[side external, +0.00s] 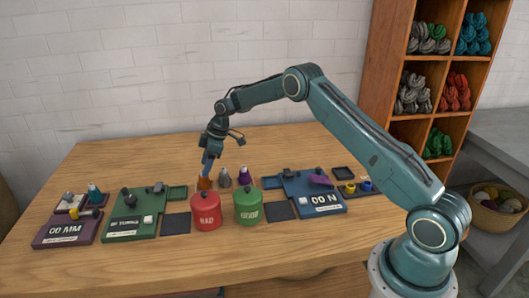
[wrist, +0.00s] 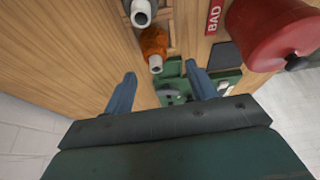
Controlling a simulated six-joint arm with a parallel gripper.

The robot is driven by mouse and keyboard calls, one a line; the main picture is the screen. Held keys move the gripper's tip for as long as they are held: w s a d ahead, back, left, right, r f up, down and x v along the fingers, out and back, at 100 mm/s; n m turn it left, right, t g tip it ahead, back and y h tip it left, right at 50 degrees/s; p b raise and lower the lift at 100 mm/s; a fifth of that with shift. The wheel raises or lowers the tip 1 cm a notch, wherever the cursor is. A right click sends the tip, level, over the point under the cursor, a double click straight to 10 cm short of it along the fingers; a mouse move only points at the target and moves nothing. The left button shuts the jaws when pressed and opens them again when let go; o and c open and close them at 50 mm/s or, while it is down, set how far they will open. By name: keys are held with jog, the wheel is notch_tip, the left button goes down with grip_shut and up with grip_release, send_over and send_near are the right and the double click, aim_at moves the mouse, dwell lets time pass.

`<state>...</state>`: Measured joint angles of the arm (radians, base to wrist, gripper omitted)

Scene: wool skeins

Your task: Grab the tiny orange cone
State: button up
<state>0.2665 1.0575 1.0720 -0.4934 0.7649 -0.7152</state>
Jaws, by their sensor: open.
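The small orange cone (side external: 204,184) stands on the wooden table behind the red canister, at the left end of a short row with a grey cone (side external: 225,178) and a purple cone (side external: 244,177). My gripper (side external: 207,168) is right above the orange cone, pointing down, and its blue fingers overlap the cone's top in the side view. In the wrist view the orange cone (wrist: 155,43), with a pale tip, lies just ahead of my open fingers (wrist: 160,70), roughly centred between them. The jaws are empty. I cannot tell the exact height gap.
A red canister (side external: 206,212) marked BAD and a green canister (side external: 248,207) stand in front of the row. Green (side external: 136,217), blue (side external: 313,198) and purple (side external: 68,230) devices sit on the table. Bare wood lies behind the row. The grey cone (wrist: 143,12) is close to the orange one.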

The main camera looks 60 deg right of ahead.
aim_at(201, 177)
jog(key=shift+w+a+f, duration=0.15)
jog(key=shift+f, duration=0.4)
jog(key=shift+d+x, duration=0.2)
jog(key=shift+x, duration=2.4)
jog(key=shift+w, duration=0.15)
jog(key=shift+c, duration=0.3)
jog(key=c, duration=1)
